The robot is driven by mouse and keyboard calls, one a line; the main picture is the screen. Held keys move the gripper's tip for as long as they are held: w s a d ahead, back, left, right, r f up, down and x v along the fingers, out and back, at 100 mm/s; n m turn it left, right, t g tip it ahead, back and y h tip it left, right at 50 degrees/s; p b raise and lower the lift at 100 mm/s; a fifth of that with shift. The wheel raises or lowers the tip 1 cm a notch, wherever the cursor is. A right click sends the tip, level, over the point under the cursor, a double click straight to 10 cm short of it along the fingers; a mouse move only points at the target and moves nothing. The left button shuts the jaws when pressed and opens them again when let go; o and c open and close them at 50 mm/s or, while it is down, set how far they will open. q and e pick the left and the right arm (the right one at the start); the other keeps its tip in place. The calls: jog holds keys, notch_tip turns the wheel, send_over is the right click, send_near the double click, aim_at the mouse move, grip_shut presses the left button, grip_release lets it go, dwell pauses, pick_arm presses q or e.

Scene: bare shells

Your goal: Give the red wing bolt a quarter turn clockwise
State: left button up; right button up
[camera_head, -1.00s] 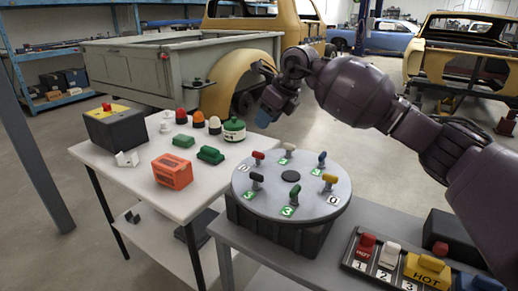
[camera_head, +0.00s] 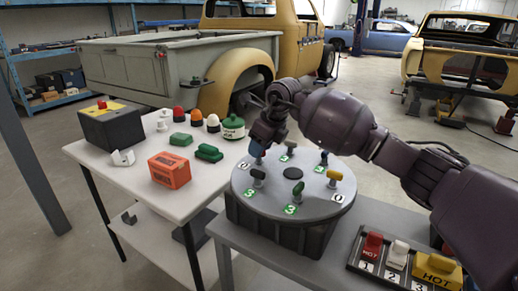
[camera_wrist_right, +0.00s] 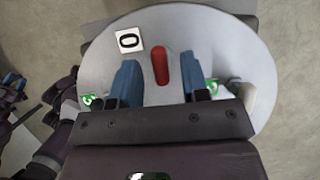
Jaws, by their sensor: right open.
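The red wing bolt (camera_wrist_right: 160,66) stands on the round grey plate (camera_head: 312,205), beside a white tag marked 0 (camera_wrist_right: 129,40). In the right wrist view its long side runs nearly up and down the picture. My right gripper (camera_wrist_right: 161,74) is open, its blue fingers on either side of the bolt, with a gap on both sides. In the head view the right gripper (camera_head: 257,151) is over the plate's far left part and hides the red bolt. Purple and blue parts at the wrist view's left edge may be my left gripper (camera_wrist_right: 12,88); its jaws are unclear.
A switch panel (camera_head: 405,262) lies at the front right. The white table (camera_head: 110,160) at left holds an orange box (camera_head: 170,170) and several small items.

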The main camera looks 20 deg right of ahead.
jog(key=shift+w+f, duration=0.1)
jog(key=shift+f, duration=0.1)
jog(key=shift+c, duration=0.4)
grip_shut()
jog(key=shift+r, duration=0.1)
